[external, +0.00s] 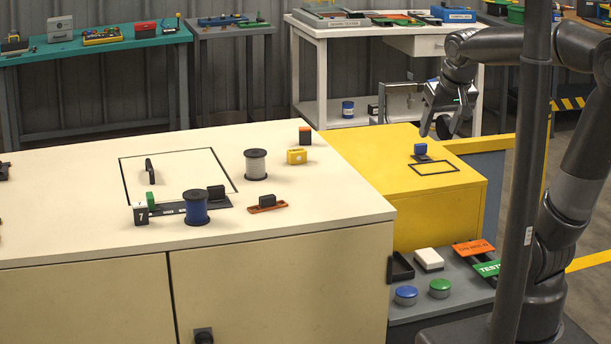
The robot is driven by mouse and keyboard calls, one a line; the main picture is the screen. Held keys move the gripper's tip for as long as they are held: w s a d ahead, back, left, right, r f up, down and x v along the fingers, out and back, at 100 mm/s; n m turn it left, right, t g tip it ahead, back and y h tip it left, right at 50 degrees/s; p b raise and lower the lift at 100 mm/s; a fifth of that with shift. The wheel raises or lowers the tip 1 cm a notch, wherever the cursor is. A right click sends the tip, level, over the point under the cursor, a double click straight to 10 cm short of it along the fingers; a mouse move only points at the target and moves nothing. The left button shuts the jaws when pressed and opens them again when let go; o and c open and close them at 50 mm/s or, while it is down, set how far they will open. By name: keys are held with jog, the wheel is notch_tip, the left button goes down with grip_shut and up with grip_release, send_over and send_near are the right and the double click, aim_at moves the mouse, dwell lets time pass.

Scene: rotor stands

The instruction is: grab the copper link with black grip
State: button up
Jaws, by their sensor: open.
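The copper link (279,206) lies on the cream cabinet top, right of the blue spool. It is a flat copper-brown strip with a black grip (267,201) standing on it. My gripper (439,128) is open and empty, pointing down above the back of the yellow cabinet. It is well to the right of the link and farther back, touching nothing that I can see.
A blue spool (195,208) stands left of the link by a dark base with a black block. The cabinet top (330,207) right of the link is clear.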

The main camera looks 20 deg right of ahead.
jog(key=w+a, duration=0.7)
jog(key=a, duration=0.7)
jog(key=n, duration=0.2)
send_near(267, 196)
jog(key=w+f, duration=0.1)
jog(key=f, duration=0.2)
jog(key=shift+w+g+y, duration=0.3)
jog(key=shift+w, duration=0.1)
jog(key=shift+x, duration=2.65)
jog(key=shift+s+d, duration=0.1)
jog(key=shift+d, duration=0.1)
jog(key=shift+c, duration=0.5)
jog(key=c, duration=1)
jog(key=shift+m, duration=0.3)
